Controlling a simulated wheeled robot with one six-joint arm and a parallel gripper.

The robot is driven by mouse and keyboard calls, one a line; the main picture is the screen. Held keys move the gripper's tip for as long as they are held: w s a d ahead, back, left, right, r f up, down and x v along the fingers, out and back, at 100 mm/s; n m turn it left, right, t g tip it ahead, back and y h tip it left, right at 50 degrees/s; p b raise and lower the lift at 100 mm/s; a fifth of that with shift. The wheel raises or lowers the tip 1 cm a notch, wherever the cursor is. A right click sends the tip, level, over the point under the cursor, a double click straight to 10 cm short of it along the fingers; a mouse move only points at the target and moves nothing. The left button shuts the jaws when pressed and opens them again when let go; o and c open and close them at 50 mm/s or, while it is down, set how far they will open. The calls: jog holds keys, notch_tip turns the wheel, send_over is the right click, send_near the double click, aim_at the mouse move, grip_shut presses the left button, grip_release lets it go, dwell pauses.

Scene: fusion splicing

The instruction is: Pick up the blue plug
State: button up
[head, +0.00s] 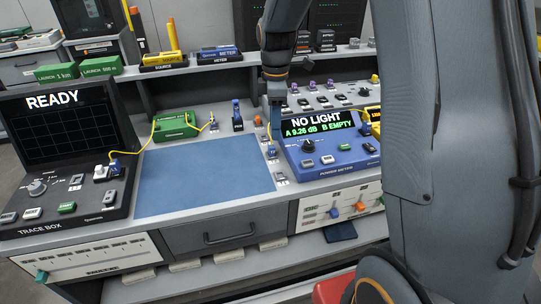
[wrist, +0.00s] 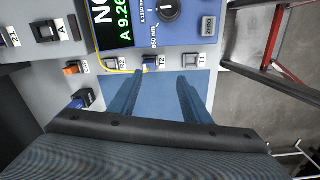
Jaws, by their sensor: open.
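Several blue plugs are in view, and I cannot tell for sure which one the task means. In the head view, one blue plug (head: 271,151) sits at the left edge of the power meter, just below my gripper (head: 274,128). Another stands upright behind the mat (head: 237,113), and one with a yellow cable is at the trace box (head: 114,167). In the wrist view, a blue plug by the T2 label (wrist: 150,68) lies beyond my open fingers (wrist: 156,92), roughly between them. A second one is at the left (wrist: 82,99). Nothing is between the fingers.
The blue power meter (head: 330,160) reading NO LIGHT is right of my gripper. The blue mat (head: 203,180) is bare. A green box (head: 176,125) with yellow cable is behind it. A shelf (head: 130,72) runs along the back. My arm hides the right side.

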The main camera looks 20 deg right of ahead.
aim_at(272, 146)
jog(key=shift+w+f+n, duration=0.3)
jog(key=shift+w+n, duration=0.2)
jog(key=shift+w, duration=0.15)
jog(key=shift+w+f+n, duration=0.25)
jog(key=shift+w+n, duration=0.25)
jog(key=shift+w, duration=0.1)
jog(key=shift+w+f, duration=0.15)
jog(key=shift+f, duration=0.05)
jog(key=shift+a+f+p, duration=0.15)
jog(key=shift+f+p, duration=0.8)
jog(key=shift+f, duration=2.7)
grip_shut()
notch_tip(272, 146, up, 10)
jog(key=b, duration=0.2)
